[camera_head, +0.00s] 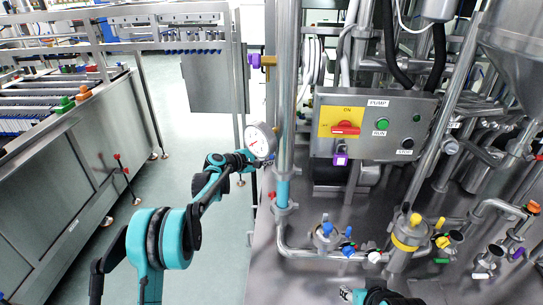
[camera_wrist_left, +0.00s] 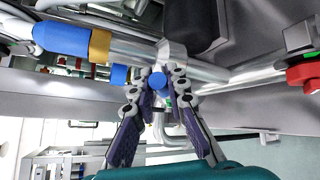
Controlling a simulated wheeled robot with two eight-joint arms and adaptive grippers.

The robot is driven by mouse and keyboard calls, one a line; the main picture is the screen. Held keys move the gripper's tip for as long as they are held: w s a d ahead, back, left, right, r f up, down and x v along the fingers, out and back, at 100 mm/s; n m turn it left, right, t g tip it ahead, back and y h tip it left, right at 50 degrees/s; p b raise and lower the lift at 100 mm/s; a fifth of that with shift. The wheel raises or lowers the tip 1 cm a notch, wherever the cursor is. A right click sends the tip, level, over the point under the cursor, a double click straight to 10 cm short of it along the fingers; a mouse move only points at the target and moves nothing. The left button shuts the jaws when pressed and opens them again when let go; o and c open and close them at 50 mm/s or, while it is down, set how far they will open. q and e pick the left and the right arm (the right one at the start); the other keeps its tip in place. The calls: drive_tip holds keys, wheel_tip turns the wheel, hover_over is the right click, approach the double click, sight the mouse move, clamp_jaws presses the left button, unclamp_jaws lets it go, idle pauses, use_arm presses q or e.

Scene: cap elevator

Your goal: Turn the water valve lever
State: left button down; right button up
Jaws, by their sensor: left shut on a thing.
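My left gripper (camera_head: 262,163) reaches in from the left to the upright steel pipe (camera_head: 284,110), beside a round pressure gauge (camera_head: 261,140). In the left wrist view its two fingers (camera_wrist_left: 158,84) are closed around a small blue round-ended piece (camera_wrist_left: 158,82), which looks like the water valve lever. The piece sits below a steel pipe fitting (camera_wrist_left: 172,50). In the head view the gripped piece is mostly hidden by the fingers.
A blue sleeve (camera_head: 283,192) and a small red lever (camera_head: 272,195) are lower on the upright pipe. A pump control box (camera_head: 420,110) stands to the right. Several coloured valves (camera_head: 405,230) fill the lower right. The floor (camera_head: 200,215) is clear at left of the machine.

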idle(0.4)
use_arm(q)
drive_tip(key=c, duration=1.5)
unclamp_jaws()
drive_tip(key=v, duration=1.2)
